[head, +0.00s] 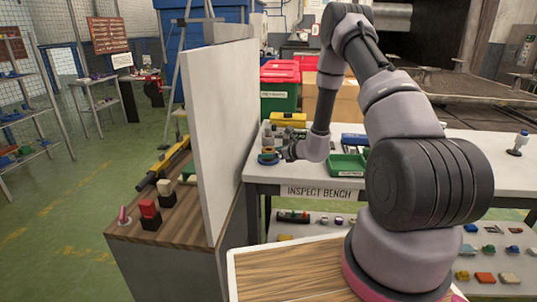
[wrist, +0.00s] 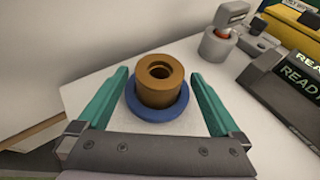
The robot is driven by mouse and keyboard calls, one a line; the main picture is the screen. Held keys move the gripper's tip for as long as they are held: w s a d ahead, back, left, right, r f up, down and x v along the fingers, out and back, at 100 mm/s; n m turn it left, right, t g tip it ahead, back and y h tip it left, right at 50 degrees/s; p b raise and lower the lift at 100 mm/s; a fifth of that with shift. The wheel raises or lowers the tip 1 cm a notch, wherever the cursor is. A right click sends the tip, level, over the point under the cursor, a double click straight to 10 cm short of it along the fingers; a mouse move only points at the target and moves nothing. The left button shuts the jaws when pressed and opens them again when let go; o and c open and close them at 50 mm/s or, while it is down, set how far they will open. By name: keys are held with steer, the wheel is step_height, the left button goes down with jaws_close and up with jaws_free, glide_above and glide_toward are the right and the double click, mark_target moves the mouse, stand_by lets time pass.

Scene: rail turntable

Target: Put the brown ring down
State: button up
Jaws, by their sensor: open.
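The brown ring (wrist: 157,82) is a thick, upright cylinder with a hole in its top, seen in the wrist view. It stands on or inside a round blue piece (wrist: 158,107), which shows all around its foot; I cannot tell which. The blue piece also shows in the head view (head: 268,158), at the left end of the white bench. My gripper (wrist: 160,76) is open, with one teal finger on each side of the brown ring and visible gaps between. In the head view my gripper (head: 285,152) is low over the bench end, small and partly unclear.
The white bench (head: 477,167) carries a green tray (head: 347,165) right of my gripper. In the wrist view, a grey part with a red piece (wrist: 220,38) and a dark READY sign (wrist: 290,85) stand to the right. A tall pale panel (head: 222,125) rises at left.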

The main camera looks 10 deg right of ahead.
steer(key=v, duration=1)
steer(key=shift+r, duration=0.1)
steer(key=s+a+r+n+g+y, duration=0.1)
steer(key=s+a+r+n+g, duration=0.2)
steer(key=r, duration=0.5)
steer(key=s+a+r+n+g+y, duration=0.1)
steer(key=s+a+r+n, duration=0.3)
steer(key=r+n, duration=0.25)
steer(key=s+a+r+n+g+y, duration=0.2)
steer(key=s+a+r+n+g, duration=0.15)
steer(key=r, duration=0.45)
steer(key=s+d+r+n+t+h, duration=0.1)
steer(key=s+d+r+n+h, duration=0.4)
steer(key=s, duration=0.5)
steer(key=s+d+r+n+t+h, duration=0.2)
steer(key=s+d+r+n+h, duration=0.2)
steer(key=s+r, duration=0.4)
steer(key=s+d+n, duration=0.1)
steer(key=s+n, duration=0.1)
steer(key=shift+s+r+n+h, duration=0.35)
steer(key=shift+r+n+h, duration=0.05)
